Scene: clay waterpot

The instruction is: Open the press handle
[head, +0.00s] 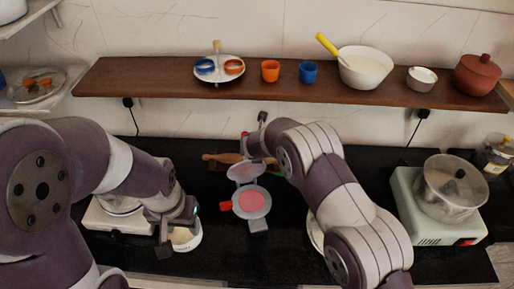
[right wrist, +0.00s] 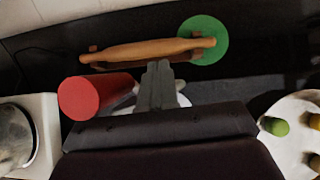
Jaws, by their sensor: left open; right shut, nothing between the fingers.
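The press (head: 251,203) stands on the black counter with a pink round on its lower plate. Its upper plate (head: 246,172) is raised and tilted up behind the lower one. A red grip (head: 226,206) sticks out to the left of the lower plate. In the right wrist view a large red handle (right wrist: 95,97) lies left of my right gripper (right wrist: 158,70), which is shut and empty. My left gripper (head: 177,226) is open beside a white bowl (head: 186,239) at the left.
A rolling pin (head: 222,158) lies behind the press; its right end overlaps a green disc (right wrist: 204,40) in the wrist view. A wooden shelf (head: 150,82) holds bowls and cups. The counter before the press is clear.

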